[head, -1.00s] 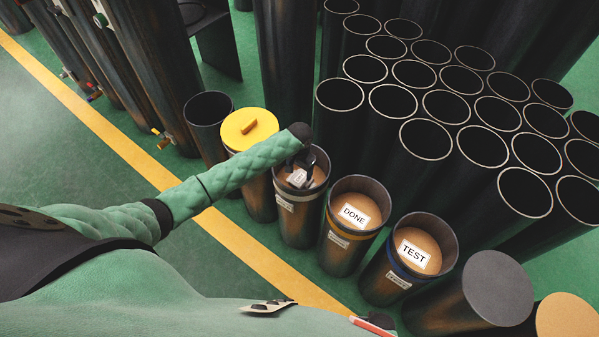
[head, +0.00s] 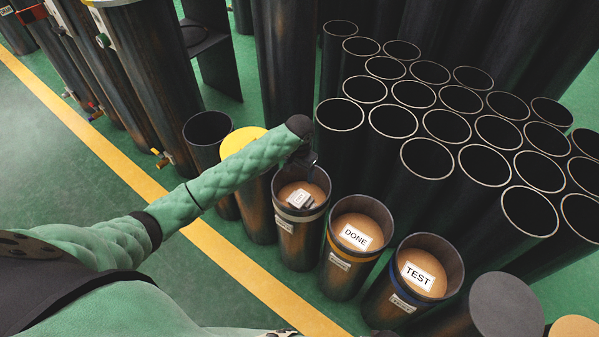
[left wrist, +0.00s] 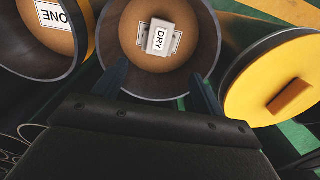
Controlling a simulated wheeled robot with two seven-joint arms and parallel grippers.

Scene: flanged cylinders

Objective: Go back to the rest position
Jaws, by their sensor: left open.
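My left gripper (head: 305,158) is above the far rim of the open cylinder with a pale band (head: 300,214). In the left wrist view, its fingers (left wrist: 163,88) are apart with nothing between them. A small grey-white block marked DRY (left wrist: 158,39) lies on a white label on the brown disc inside that cylinder; it also shows in the head view (head: 301,199). The block is clear of the fingers. My right gripper is not seen.
Cylinders labelled DONE (head: 356,237) and TEST (head: 417,276) stand to the right. A yellow-lidded cylinder (head: 240,142) is partly behind my left arm. Several tall open tubes (head: 425,160) crowd the right. Green floor lies left, past a yellow line (head: 130,172).

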